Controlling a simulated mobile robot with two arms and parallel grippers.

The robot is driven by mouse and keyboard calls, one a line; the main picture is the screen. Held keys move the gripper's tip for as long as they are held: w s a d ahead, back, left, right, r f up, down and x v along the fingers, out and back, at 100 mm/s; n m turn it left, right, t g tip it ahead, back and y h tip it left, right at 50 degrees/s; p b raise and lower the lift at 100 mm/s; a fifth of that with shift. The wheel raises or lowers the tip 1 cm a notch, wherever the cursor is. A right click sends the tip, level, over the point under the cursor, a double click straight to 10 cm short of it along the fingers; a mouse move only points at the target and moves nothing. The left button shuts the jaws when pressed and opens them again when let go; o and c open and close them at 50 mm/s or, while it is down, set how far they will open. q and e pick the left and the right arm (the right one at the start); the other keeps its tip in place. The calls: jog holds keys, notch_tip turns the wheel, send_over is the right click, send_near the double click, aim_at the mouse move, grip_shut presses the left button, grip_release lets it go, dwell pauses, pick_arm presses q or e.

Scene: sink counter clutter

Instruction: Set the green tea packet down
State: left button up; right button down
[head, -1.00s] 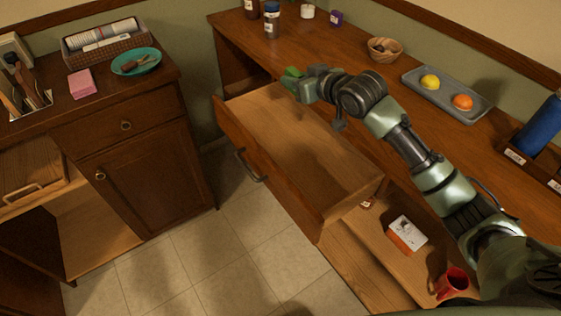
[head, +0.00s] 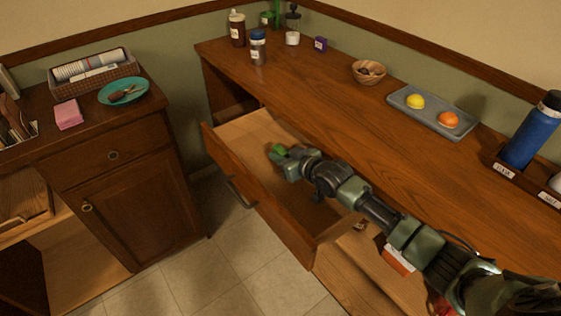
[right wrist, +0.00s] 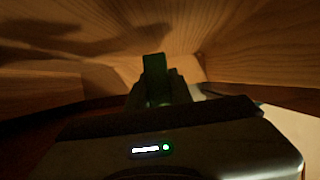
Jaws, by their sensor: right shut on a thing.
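The green tea packet (head: 278,149) is at the tip of my right gripper (head: 281,154), which is shut on it. Both are over the open wooden drawer (head: 238,129) in the head view, toward its far left part. In the right wrist view the packet (right wrist: 154,78) stands up dark green between the fingers (right wrist: 160,95), with pale drawer wood around it. I cannot tell whether the packet touches the drawer floor. My left gripper is in neither view.
The drawer front (head: 255,198) sticks out from the counter (head: 320,98). On the counter are bottles, a wooden bowl (head: 369,72), a grey tray (head: 432,113) with fruit and a blue bottle (head: 532,130). An orange-and-white box (head: 398,260) lies below, partly behind my arm.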

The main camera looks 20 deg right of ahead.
notch_tip(320, 180, down, 2)
jog(key=shift+f, duration=0.2)
jog(key=shift+f, duration=0.15)
jog(key=shift+f, duration=0.15)
jog(key=c, duration=1.3)
grip_release()
jog(key=shift+o, duration=0.2)
